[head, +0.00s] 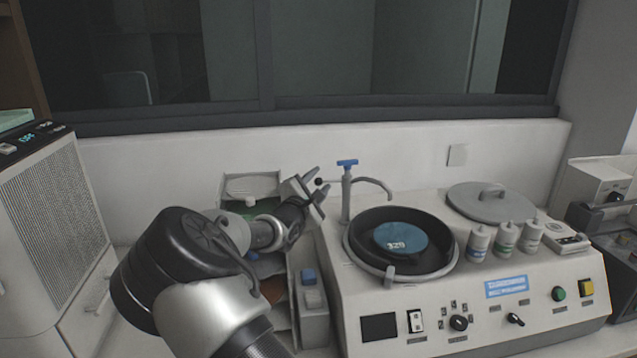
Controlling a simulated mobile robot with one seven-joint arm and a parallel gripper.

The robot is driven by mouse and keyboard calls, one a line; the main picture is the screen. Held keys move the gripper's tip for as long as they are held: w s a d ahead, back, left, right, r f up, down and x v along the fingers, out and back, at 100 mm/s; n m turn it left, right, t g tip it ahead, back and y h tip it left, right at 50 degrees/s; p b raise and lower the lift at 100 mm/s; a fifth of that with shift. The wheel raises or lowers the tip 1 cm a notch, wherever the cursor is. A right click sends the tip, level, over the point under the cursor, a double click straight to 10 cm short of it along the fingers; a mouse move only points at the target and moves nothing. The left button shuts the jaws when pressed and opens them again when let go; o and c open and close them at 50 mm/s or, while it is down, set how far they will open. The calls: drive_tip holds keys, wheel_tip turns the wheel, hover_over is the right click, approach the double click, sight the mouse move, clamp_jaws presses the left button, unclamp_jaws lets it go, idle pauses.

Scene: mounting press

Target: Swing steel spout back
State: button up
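The steel spout (374,183) curves to the right from its upright post (346,200), and its tip hangs over the back right of the dark round bowl (362,245). A blue tap handle (347,162) tops the post. The knob appears between or just in front of the fingertips; contact cannot be told. Part of the gripper is hidden by its own wrist.
A grey lid (490,201), several bottles (505,238) and a small device (556,236) stand on the machine top (450,285). An open bin (251,187) is behind my arm. The wall and window are close behind.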

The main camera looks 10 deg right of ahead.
drive_tip(key=shift+w, duration=0.1)
drive_tip(key=shift+d, duration=0.1)
clamp_jaws()
